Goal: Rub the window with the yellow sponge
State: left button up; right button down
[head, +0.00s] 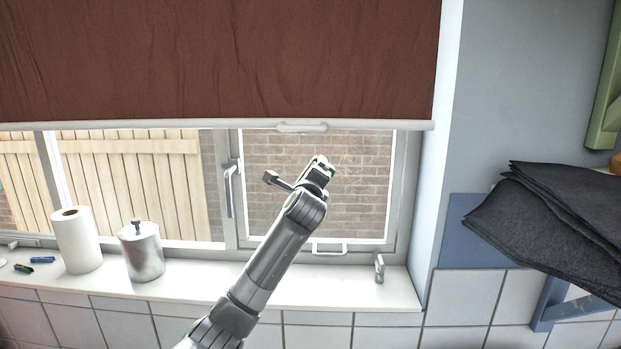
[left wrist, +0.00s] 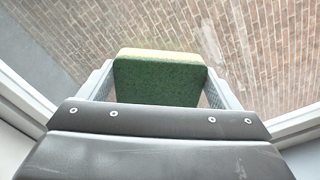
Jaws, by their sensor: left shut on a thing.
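The window (head: 330,160) has a white frame, and its right pane looks out on a brick wall. My left gripper (head: 320,164) is in front of that pane in the head view. In the left wrist view the gripper is shut on the sponge (left wrist: 158,82), which has a green face and a yellow far edge. The window glass (left wrist: 240,50) with bricks beyond it lies past the sponge. I cannot tell whether the sponge touches the glass. My right gripper is not in view.
A brown blind (head: 220,60) covers the upper window. On the sill (head: 300,290) stand a paper roll (head: 77,240) and a metal canister (head: 141,252), left of my arm. Window handles (head: 228,190) stick out from the frame. Dark cloths (head: 550,215) are at the right.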

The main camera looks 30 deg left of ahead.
pick_arm(q)
jog(key=shift+v, duration=2.75)
jog(key=shift+d, duration=0.15)
jog(key=v, duration=0.3)
